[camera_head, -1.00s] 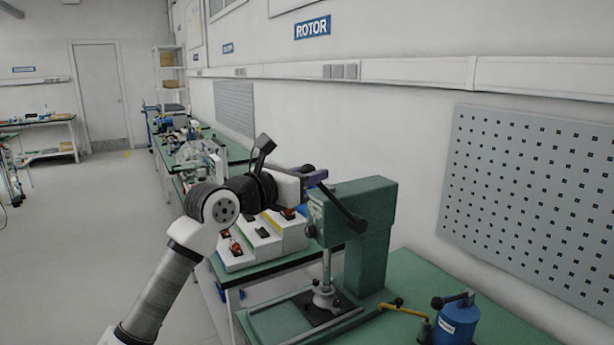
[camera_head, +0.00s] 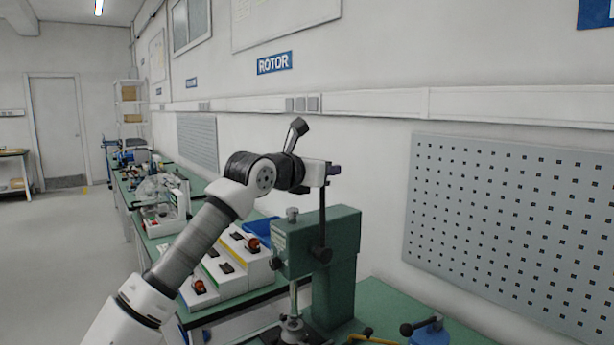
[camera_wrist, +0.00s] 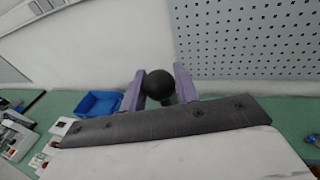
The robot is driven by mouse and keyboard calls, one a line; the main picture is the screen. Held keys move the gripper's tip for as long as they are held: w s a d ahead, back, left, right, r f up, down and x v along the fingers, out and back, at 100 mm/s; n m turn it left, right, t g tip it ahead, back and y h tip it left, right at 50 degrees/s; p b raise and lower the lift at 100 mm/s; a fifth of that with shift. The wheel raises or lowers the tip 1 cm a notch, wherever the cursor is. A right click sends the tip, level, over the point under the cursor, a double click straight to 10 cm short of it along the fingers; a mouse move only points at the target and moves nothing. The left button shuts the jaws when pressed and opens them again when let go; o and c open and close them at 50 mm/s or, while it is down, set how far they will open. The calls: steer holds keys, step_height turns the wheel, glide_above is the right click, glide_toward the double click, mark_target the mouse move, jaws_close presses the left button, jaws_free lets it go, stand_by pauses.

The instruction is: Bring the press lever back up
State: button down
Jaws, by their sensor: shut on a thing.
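The green press (camera_head: 338,262) stands on the green bench. Its dark lever (camera_head: 322,222) stands nearly upright on the near face, running from the pivot at the press head up to my gripper. My gripper (camera_head: 332,170) is above the press head, shut on the lever's top end. In the wrist view my gripper (camera_wrist: 159,86) has its purple fingers on both sides of the black ball knob (camera_wrist: 159,84). The press ram (camera_head: 293,300) shows below the head, above the base.
A blue bin (camera_head: 262,230) and white boxes (camera_head: 238,258) stand behind and left. A perforated panel (camera_head: 510,230) hangs on the wall.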

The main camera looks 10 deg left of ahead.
steer(key=shift+w+d+f+g+y+p, duration=0.15)
steer(key=shift+w+d+g, duration=0.2)
steer(key=shift+w+d, duration=0.2)
steer(key=shift+w+d+f+g+y+p, duration=0.15)
steer(key=shift+w+d+g, duration=0.25)
steer(key=shift+d, duration=0.2)
steer(key=shift+m, duration=0.3)
steer(key=c, duration=1.1)
jaws_free()
steer(key=shift+r, duration=0.1)
steer(key=b+v, duration=0.4)
steer(key=v, duration=0.9)
steer(key=shift+s+b, duration=0.3)
steer(key=shift+s, duration=0.1)
